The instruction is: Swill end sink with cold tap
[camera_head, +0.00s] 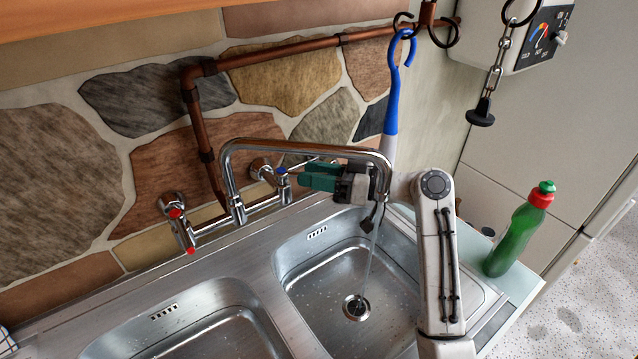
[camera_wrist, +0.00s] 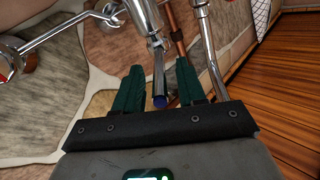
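The mixer tap has a swivel spout (camera_head: 262,142) reaching over the right-hand end basin (camera_head: 318,262). A thin stream of water (camera_head: 370,262) falls from the spout side into this basin by its drain (camera_head: 356,307). The cold tap lever has a blue tip (camera_head: 282,171). My gripper (camera_head: 303,177), with green fingers, is beside this lever. In the wrist view, the blue-ended lever (camera_wrist: 160,88) lies between the fingers of my gripper (camera_wrist: 159,80), with gaps on both sides. The gripper is open. The hot tap with red marks (camera_head: 176,213) is at left.
A left basin (camera_head: 205,335) adjoins the end basin. A green bottle with a red cap (camera_head: 518,232) stands on the right ledge. A blue-handled brush (camera_head: 392,105) hangs from a hook just behind my arm. Copper pipes (camera_head: 275,54) run along the stone wall.

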